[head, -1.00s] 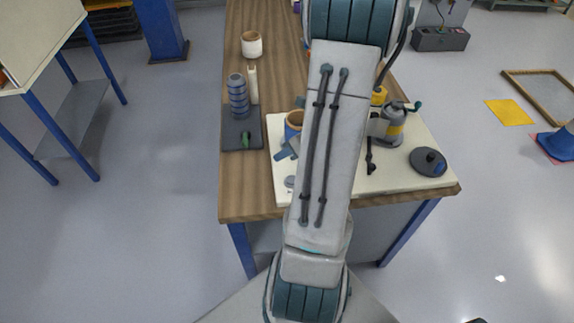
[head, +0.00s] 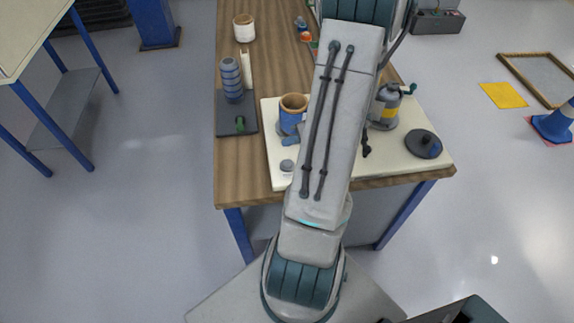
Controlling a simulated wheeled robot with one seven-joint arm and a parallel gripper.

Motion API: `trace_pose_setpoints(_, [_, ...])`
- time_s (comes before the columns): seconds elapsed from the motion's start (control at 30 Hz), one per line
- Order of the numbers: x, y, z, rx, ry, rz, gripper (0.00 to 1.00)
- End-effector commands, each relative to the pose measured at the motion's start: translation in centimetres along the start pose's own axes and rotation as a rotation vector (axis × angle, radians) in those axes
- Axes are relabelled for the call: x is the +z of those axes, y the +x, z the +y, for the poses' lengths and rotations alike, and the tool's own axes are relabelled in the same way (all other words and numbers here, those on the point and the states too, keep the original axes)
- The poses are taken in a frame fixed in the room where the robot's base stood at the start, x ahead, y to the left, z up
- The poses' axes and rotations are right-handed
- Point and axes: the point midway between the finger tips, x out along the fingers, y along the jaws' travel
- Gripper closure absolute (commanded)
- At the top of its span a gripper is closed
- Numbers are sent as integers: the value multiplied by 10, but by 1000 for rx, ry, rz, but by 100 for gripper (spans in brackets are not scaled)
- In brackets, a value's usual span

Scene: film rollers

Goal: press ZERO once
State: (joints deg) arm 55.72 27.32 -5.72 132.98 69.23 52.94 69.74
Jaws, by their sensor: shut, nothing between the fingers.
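No label reading ZERO can be made out. A small round grey button-like piece (head: 287,166) sits near the front left of the cream board (head: 278,182), just left of my arm. Whether it is ZERO cannot be told. A blue-and-tan cylinder (head: 290,120) stands behind it on the board. A grey device with a yellow band and a crank (head: 385,108) stands right of my arm. My arm crosses in front of the board and hides its middle. My gripper is outside the picture.
The wooden table (head: 235,185) also holds a ribbed grey-blue roller (head: 231,80) on a dark base and a white-and-tan cup (head: 244,28). A black round disc (head: 424,144) lies at the board's right.

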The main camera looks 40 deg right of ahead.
Motion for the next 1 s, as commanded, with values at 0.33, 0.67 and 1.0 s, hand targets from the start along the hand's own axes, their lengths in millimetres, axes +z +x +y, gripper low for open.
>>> trace_pose_setpoints(0.33, [-27,37,-27,0,1,1,100])
trace_pose_setpoints(0.67, [-35,47,-34,0,-1,1,100])
trace_pose_setpoints(1.0, [-34,47,-34,0,0,1,100])
